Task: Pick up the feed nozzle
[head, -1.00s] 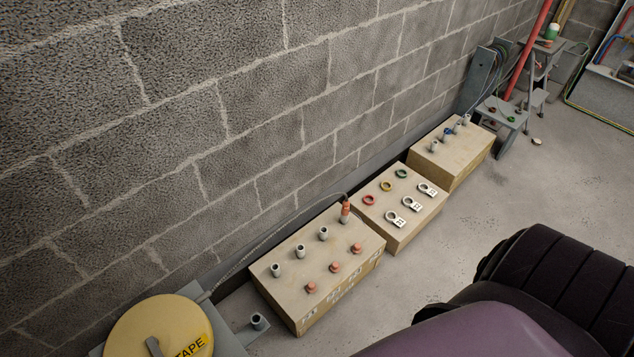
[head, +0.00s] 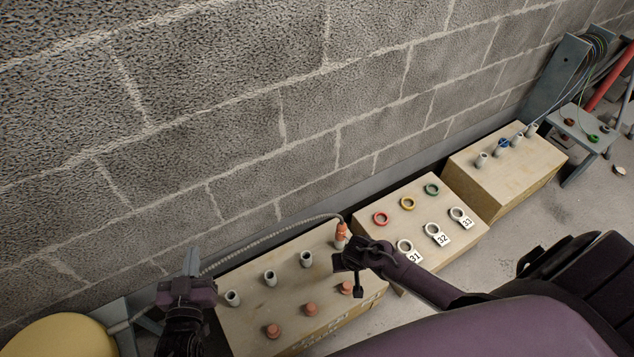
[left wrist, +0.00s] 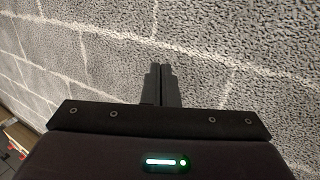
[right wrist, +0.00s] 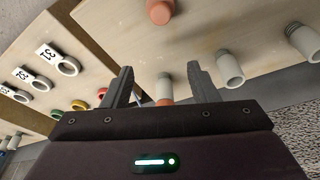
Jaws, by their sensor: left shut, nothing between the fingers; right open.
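The feed nozzle (head: 341,232) is an orange-red piece at the end of a grey ribbed hose (head: 270,230). It stands at the back right corner of the near block, on a grey stub. The right wrist view shows its orange part (right wrist: 165,102) and the grey stub (right wrist: 165,84) between my open fingers, partly hidden by the gripper body. My right gripper (head: 347,268) is beside the nozzle; contact cannot be told. My left gripper (head: 191,264) is shut and empty near the hose, at the block's left end. In the left wrist view its closed fingers (left wrist: 159,82) face the wall.
The near block (head: 244,318) carries several grey stubs and orange caps. Another block (head: 380,195) holds coloured rings and numbered tags; a third (head: 500,180) has grey stubs. The block wall runs close behind.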

